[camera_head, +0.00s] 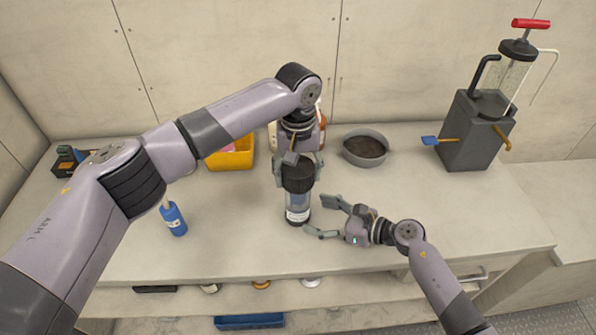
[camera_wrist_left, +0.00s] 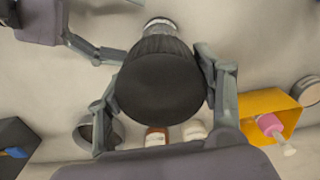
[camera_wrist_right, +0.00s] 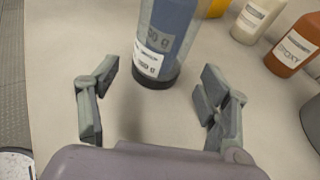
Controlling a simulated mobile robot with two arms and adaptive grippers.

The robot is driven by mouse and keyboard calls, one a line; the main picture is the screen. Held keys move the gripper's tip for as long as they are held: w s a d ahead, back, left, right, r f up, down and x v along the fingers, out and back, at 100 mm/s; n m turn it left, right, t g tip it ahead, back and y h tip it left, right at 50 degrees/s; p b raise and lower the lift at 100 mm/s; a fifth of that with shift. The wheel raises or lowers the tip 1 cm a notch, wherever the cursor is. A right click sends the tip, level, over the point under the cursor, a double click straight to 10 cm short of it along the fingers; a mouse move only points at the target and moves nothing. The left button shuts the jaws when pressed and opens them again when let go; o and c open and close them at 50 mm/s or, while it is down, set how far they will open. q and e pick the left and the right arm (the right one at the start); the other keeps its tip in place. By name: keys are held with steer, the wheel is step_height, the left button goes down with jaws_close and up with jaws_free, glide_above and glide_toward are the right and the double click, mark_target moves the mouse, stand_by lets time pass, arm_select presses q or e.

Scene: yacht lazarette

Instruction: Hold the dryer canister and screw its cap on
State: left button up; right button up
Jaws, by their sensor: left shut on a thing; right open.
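The dryer canister (camera_head: 297,207) stands upright on the bench, a clear body with blue contents, a white label and a dark base. It also shows in the right wrist view (camera_wrist_right: 166,40). The black cap (camera_head: 298,175) is at the canister's top; whether it is seated on the threads I cannot tell. My left gripper (camera_head: 298,166) comes from above and is shut on the cap, with a finger on each side in the left wrist view (camera_wrist_left: 160,88). My right gripper (camera_head: 322,218) is open at the canister's right side, its fingers apart and not touching the body.
A yellow bin (camera_head: 232,156) and a grey bowl (camera_head: 366,148) stand behind. White and orange bottles (camera_wrist_right: 294,45) are near the bin. A grey pump unit (camera_head: 478,130) is at the right. The front bench is clear.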

mark_target(309, 212)
steer(key=shift+x, duration=2.85)
steer(key=c, duration=1)
